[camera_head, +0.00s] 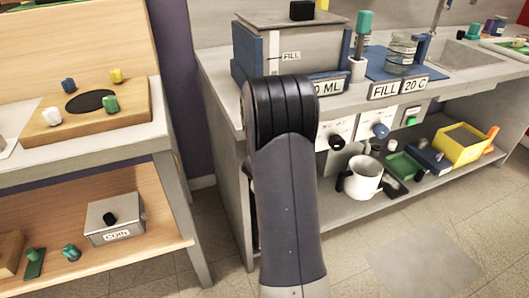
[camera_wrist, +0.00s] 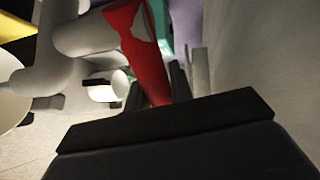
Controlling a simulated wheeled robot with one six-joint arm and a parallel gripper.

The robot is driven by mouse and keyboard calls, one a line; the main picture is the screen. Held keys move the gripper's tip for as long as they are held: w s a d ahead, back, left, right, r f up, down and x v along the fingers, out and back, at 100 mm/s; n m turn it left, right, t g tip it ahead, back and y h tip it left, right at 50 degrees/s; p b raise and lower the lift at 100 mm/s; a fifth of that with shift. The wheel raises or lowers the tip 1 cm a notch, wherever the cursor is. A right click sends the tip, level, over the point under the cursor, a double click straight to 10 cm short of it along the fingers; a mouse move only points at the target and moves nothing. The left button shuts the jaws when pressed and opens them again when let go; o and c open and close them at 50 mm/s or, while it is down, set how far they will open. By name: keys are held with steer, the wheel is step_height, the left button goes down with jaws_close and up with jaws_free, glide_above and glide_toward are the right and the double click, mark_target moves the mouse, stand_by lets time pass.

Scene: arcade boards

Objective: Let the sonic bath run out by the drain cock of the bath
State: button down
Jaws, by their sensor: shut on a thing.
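The sonic bath (camera_head: 262,50) is a grey box with a lid, a black knob on top and a FILL mark, standing on the bench. My arm covers part of its front, and my gripper is hidden behind the arm in the head view. In the wrist view my gripper (camera_wrist: 168,106) is shut on a red lever (camera_wrist: 138,45), which looks like the handle of the drain cock. The lever's lower end meets the dark jaws. A pale, pipe-like body (camera_wrist: 85,38) lies beside the lever. The cock does not show in the head view.
A sign reading FILL 20 C (camera_head: 398,88) and a glass jar (camera_head: 401,52) stand on the bench at right. A white mug (camera_head: 363,182), a green tray (camera_head: 405,168) and a yellow box (camera_head: 463,144) are on the shelf below. Another bench (camera_head: 150,145) is at left.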

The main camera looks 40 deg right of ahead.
steer(key=shift+s+a, duration=0.1)
steer(key=shift+a, duration=0.05)
stand_by(0.4)
steer(key=c, duration=1.2)
jaws_free()
steer(key=shift+s, duration=0.1)
steer(key=shift+o, duration=0.7)
steer(key=o, duration=0.5)
steer(key=shift+o, duration=0.2)
